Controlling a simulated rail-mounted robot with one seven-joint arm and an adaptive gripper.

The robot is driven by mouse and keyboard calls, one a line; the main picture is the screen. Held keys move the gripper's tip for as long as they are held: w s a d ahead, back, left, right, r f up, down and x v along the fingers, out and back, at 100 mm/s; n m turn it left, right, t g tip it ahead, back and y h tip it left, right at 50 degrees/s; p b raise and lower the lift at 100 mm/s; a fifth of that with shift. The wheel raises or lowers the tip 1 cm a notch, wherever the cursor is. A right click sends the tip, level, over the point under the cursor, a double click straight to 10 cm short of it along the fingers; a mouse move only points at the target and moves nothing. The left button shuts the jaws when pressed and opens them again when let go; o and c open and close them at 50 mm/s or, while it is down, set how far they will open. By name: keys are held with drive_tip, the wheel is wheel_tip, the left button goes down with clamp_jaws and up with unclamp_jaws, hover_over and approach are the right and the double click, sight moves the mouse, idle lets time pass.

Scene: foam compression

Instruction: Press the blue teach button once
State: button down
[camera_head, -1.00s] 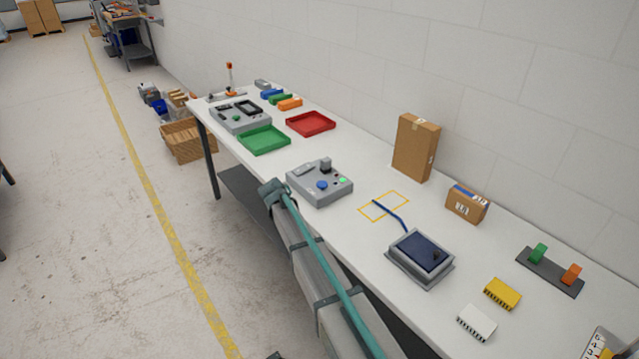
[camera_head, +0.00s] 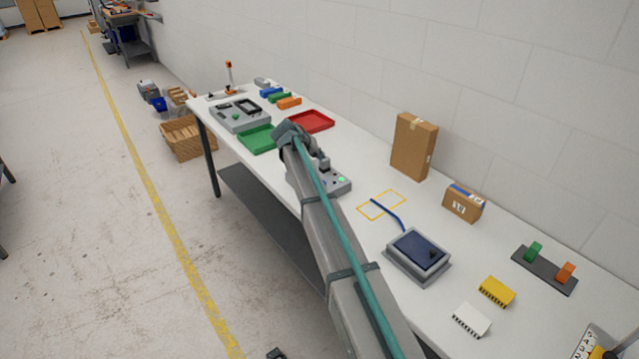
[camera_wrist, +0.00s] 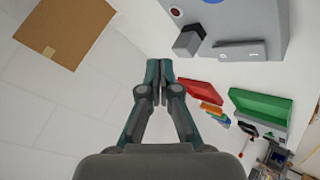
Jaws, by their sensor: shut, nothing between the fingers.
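The grey control box (camera_head: 337,188) stands on the table in the head view, partly covered by my arm. Its lit green button (camera_head: 341,180) shows, but its blue button is hidden there. In the wrist view the box (camera_wrist: 262,22) is at the upper right, with a dark block-like knob (camera_wrist: 187,41). A sliver of the blue button (camera_wrist: 211,1) shows at that view's top edge. My gripper (camera_wrist: 159,68) is shut and empty, apart from the box in the picture.
A green tray (camera_head: 256,139) and a red tray (camera_head: 312,121) lie beyond the box. A grey device with a dark screen (camera_head: 417,250) and a tall carton (camera_head: 413,147) are to the right. A yellow outlined area (camera_head: 381,205) on the table is mostly clear.

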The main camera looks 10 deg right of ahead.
drive_tip(key=shift+f, duration=0.15)
wheel_tip(320, 180, down, 7)
drive_tip(key=shift+r+b, duration=0.1)
drive_tip(key=shift+b, duration=0.8)
drive_tip(key=shift+f+b, duration=0.5)
drive_tip(key=shift+f, duration=0.4)
drive_tip(key=shift+f, duration=0.1)
idle(0.4)
drive_tip(key=shift+f+b, duration=0.35)
drive_tip(key=shift+b, duration=0.15)
drive_tip(key=shift+f+b, duration=0.4)
drive_tip(key=shift+f, duration=0.1)
idle(0.6)
drive_tip(key=shift+r, duration=0.95)
